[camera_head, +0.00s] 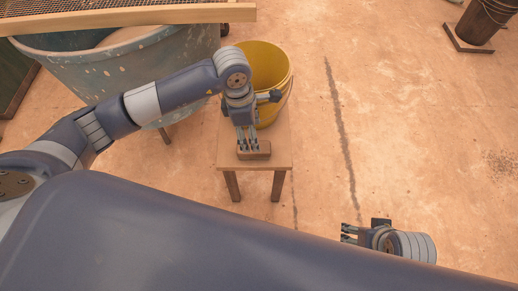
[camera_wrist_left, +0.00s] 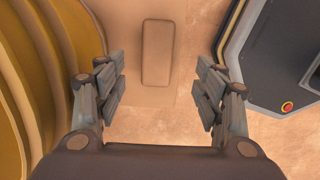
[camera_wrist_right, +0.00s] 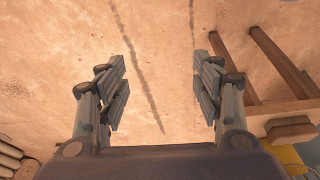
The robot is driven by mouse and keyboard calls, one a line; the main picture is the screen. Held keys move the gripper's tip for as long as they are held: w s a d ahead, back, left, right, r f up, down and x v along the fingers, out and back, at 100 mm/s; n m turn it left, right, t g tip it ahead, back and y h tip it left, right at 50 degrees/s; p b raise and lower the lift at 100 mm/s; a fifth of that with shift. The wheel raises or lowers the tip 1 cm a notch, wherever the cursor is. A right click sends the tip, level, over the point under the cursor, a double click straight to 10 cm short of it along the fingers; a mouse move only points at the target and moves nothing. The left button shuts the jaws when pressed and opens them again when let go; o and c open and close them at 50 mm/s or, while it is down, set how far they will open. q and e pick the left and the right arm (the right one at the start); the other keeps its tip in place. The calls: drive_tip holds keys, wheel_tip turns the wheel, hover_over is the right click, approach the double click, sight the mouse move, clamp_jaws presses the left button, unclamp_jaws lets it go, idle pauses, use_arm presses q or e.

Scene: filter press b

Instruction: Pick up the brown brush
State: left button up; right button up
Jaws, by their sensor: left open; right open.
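The brown brush (camera_head: 255,151) lies as a small block on top of the wooden stool (camera_head: 225,155). Its long flat back shows in the left wrist view (camera_wrist_left: 157,52), lying lengthwise between the fingers. My left gripper (camera_head: 247,141) is open above the brush, pointing down; in the left wrist view its fingers (camera_wrist_left: 161,85) are apart on both sides with nothing held. Part of the brush is hidden behind the fingers in the head view. My right gripper (camera_head: 349,233) is open and empty over the floor, right of the stool. The brush also shows in the right wrist view (camera_wrist_right: 291,131).
A yellow bucket (camera_head: 268,62) stands on the stool just behind the brush, close to my left gripper. A large grey-green tub (camera_head: 85,75) with a wood-framed screen (camera_head: 130,17) is at the back left. A dark bucket (camera_head: 483,20) is far right. The floor between is clear.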

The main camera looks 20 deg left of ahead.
sight(265, 153)
use_arm(q)
drive_tip(key=f, duration=0.4)
drive_tip(key=shift+d+b, duration=0.2)
drive_tip(key=shift+b, duration=0.15)
drive_tip(key=shift+f, duration=0.45)
drive_tip(key=f, duration=0.2)
drive_tip(key=f+b, duration=0.1)
drive_tip(key=f, duration=0.2)
drive_tip(key=shift+w+d+f+b, duration=0.1)
drive_tip(key=shift+w+f+b, duration=0.2)
use_arm(e)
drive_tip(key=shift+s+d+r, duration=0.1)
drive_tip(key=shift+s+r, duration=0.1)
drive_tip(key=shift+s, duration=0.15)
use_arm(q)
drive_tip(key=c, duration=1.2)
